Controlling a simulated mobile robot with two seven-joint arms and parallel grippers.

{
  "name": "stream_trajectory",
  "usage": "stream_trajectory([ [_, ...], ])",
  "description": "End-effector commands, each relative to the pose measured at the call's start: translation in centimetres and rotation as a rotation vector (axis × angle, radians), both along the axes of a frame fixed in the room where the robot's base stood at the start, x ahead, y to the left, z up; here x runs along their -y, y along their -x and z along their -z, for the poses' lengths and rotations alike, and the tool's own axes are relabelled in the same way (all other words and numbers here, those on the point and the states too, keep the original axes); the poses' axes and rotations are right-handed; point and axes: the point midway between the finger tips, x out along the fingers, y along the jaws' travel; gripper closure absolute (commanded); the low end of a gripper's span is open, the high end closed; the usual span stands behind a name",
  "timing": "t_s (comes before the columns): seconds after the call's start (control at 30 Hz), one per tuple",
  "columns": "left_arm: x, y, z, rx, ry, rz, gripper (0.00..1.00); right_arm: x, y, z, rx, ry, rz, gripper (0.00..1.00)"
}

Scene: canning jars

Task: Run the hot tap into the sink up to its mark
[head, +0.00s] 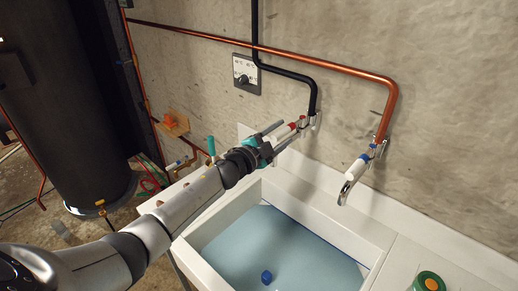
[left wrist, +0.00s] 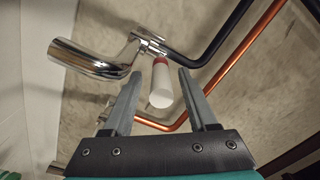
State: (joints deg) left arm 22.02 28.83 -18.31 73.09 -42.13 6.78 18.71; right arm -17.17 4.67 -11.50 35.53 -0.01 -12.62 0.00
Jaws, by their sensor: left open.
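The hot tap's lever, white with a red ring (left wrist: 160,92), sits between the open fingers of my left gripper (left wrist: 160,73) in the left wrist view. I cannot tell whether either finger touches it. In the head view my left gripper (head: 289,131) reaches the red-marked tap (head: 303,122) at the wall and partly covers it. The tap's chrome spout (left wrist: 88,58) shows in the left wrist view, with no stream visible. The white sink (head: 208,231) holds bluish water (head: 290,252). A dark blue line (head: 317,234) runs along its far inner wall near the water.
A blue-marked tap (head: 357,168) on a copper pipe (head: 385,110) stands to the right. A dial plate (head: 246,75) is on the wall. A small blue object (head: 266,277) is in the sink. A green-topped jar (head: 428,282) is at lower right. A dark tank (head: 60,100) stands left.

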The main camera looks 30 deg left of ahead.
Motion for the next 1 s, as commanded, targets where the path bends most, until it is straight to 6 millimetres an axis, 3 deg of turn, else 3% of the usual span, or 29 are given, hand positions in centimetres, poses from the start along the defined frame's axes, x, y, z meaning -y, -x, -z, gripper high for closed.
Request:
stream_trajectory([
  [0.7, -2.4, 10.0, 0.2, -0.002, -0.002, 0.002, 0.42, 0.0, 0.0, 0.4, 0.000, 0.000, 0.002, 0.14],
  [1.0, -3.1, 13.0, 0.1, -0.001, 0.000, 0.002, 0.42, 0.0, 0.0, 0.7, 0.000, 0.000, 0.002, 0.14],
])
